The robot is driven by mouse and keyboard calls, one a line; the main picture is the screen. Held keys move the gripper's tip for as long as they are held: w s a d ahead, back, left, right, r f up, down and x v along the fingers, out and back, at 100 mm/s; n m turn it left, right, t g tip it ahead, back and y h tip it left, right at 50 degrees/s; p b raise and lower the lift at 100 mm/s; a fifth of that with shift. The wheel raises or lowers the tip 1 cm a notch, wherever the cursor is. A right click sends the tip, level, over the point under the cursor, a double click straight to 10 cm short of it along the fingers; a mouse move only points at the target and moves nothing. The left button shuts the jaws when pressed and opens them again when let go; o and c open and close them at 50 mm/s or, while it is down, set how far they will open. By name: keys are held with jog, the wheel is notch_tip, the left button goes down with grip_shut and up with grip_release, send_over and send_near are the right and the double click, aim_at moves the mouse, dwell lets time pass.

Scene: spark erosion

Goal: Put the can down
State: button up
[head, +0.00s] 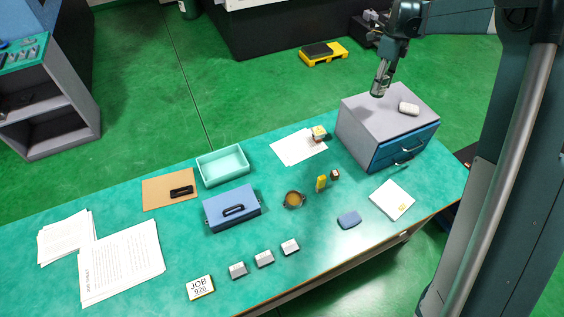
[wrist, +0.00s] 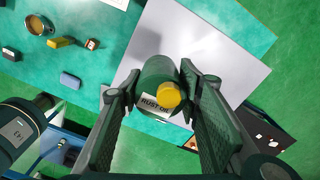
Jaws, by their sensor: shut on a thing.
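The can (wrist: 152,74) is dark green with a yellow cap and a pale label reading "RUST OIL" or similar. My gripper (wrist: 165,98) is shut on it, one finger on each side. In the head view, the can (head: 379,86) hangs below my gripper (head: 383,72), slightly tilted, over the back of the grey drawer cabinet's top (head: 368,112). I cannot tell whether the can's base touches that top. In the wrist view, the cabinet top (wrist: 228,58) lies beyond the can, and the can's base is hidden.
A small white object (head: 409,108) lies on the cabinet top, right of the can. The green table (head: 290,235) holds a blue toolbox (head: 225,213), a mint tray (head: 210,176), a round cup (head: 293,199), a blue block (head: 349,220) and papers. The cabinet's front-left top is clear.

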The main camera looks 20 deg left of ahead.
jog(key=s+a+f+n+b, duration=0.1)
jog(key=s+a+f+b, duration=0.2)
jog(key=s+a+f, duration=0.3)
jog(key=s+a+f+n+b, duration=0.1)
jog(key=s+a+f+b, duration=0.3)
jog(key=s+a, duration=0.9)
jog(key=s+a+f+n+b, duration=0.2)
jog(key=s+a+f+b, duration=0.2)
jog(key=s+a+f, duration=0.6)
jog(key=shift+a, duration=1.85)
jog(key=shift+f, duration=0.15)
jog(key=shift+f+b, duration=0.55)
jog(key=shift+f, duration=2.45)
jog(key=shift+f, duration=1.9)
jog(key=shift+f+b, duration=0.2)
jog(key=shift+b, duration=0.2)
